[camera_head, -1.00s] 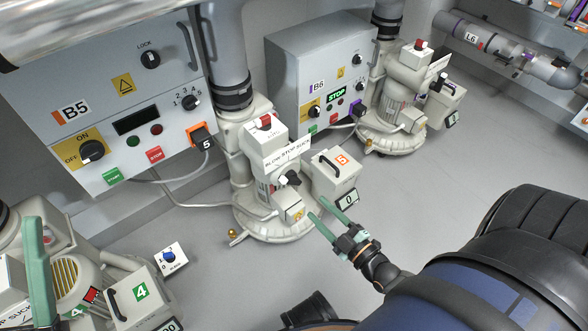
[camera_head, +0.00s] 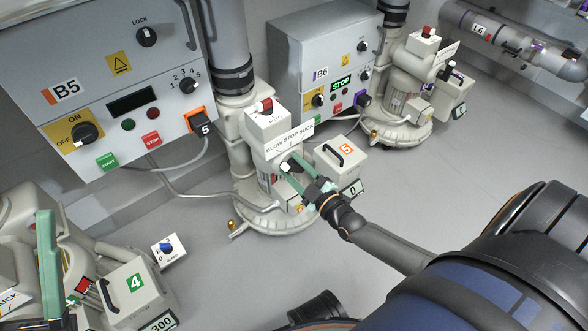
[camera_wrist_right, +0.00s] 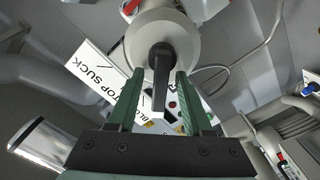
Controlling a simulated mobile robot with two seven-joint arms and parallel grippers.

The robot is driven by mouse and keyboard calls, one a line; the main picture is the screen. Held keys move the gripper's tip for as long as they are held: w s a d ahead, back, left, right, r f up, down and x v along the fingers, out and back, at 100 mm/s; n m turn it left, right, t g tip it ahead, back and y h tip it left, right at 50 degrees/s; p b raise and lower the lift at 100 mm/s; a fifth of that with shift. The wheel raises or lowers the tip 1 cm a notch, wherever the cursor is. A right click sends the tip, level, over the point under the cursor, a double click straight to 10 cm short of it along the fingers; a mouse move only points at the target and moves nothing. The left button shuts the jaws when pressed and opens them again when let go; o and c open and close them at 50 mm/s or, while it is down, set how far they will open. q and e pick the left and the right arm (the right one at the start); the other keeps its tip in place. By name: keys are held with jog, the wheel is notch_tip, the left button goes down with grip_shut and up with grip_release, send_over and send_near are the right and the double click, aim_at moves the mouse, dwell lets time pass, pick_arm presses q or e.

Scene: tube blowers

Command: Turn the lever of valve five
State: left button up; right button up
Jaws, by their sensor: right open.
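The blower marked 5 (camera_head: 268,125) stands in the middle of the head view, with a BLOW STOP SUCK sign (camera_head: 290,138). Its valve lever is mostly hidden there by my right gripper (camera_head: 287,166). In the right wrist view, the dark lever (camera_wrist_right: 161,85) sticks out from a round pale hub (camera_wrist_right: 150,35). The two green fingers of my right gripper (camera_wrist_right: 159,88) are open, one on each side of the lever, with small gaps visible.
Control box B5 (camera_head: 75,65) hangs behind on the left, box B6 (camera_head: 295,60) behind the middle. A pale box with an orange 5 (camera_head: 345,165) stands just right of the valve. The blower part marked 4 (camera_head: 130,290) is at lower left. Floor at centre is free.

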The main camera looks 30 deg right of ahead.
grip_shut()
dwell(0.4)
